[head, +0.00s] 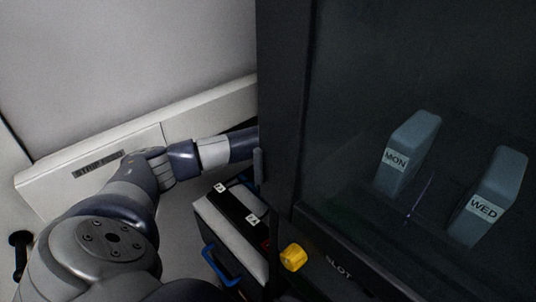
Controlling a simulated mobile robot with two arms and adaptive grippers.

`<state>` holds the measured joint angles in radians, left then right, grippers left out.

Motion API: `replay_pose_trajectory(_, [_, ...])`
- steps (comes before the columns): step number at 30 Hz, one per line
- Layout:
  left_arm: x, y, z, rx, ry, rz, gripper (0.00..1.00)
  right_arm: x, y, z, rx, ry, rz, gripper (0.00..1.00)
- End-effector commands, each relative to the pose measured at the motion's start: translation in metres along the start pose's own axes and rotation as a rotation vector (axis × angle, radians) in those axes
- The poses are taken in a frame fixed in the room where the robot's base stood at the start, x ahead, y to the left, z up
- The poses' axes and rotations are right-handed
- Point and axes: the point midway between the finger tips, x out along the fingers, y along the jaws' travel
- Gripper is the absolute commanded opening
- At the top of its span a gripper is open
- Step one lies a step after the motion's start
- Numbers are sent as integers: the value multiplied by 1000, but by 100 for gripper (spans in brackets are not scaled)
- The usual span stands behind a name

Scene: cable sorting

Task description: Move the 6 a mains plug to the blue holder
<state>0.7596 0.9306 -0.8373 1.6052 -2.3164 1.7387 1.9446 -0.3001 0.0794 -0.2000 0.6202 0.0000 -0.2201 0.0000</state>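I cannot make out a mains plug marked 6 A in the head view. A blue bracket-like part (218,266) shows at the front of a pale box with a dark strip; I cannot tell whether it is the blue holder. My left arm comes in from the lower left and reaches right, past the pale box, until a dark cabinet edge hides its end. My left gripper is hidden there. My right gripper is out of view.
A dark cabinet (283,110) with a see-through front fills the right side. Behind it stand grey-blue blocks labelled MON (408,150) and WED (490,195). A yellow knob (293,257) sits at its lower edge. A pale labelled ledge (50,185) runs along the wall.

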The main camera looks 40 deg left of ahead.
Motion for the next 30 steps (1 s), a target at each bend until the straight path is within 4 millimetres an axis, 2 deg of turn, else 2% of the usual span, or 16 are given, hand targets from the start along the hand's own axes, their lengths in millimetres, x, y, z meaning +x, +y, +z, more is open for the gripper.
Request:
replay_pose_trajectory(24, [4, 1, -2, 1, 1, 2, 0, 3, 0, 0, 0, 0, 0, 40])
replay_pose_trajectory(25, [4, 1, -2, 1, 1, 2, 30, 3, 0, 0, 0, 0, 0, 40])
replay_pose_trajectory(27, [4, 1, -2, 2, 1, 3, 46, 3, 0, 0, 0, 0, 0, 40])
replay_pose_trajectory(28, [4, 1, -2, 2, 1, 3, 49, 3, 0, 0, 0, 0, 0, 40])
replay_pose_trajectory(30, [4, 1, -2, 2, 2, 3, 49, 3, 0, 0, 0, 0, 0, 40])
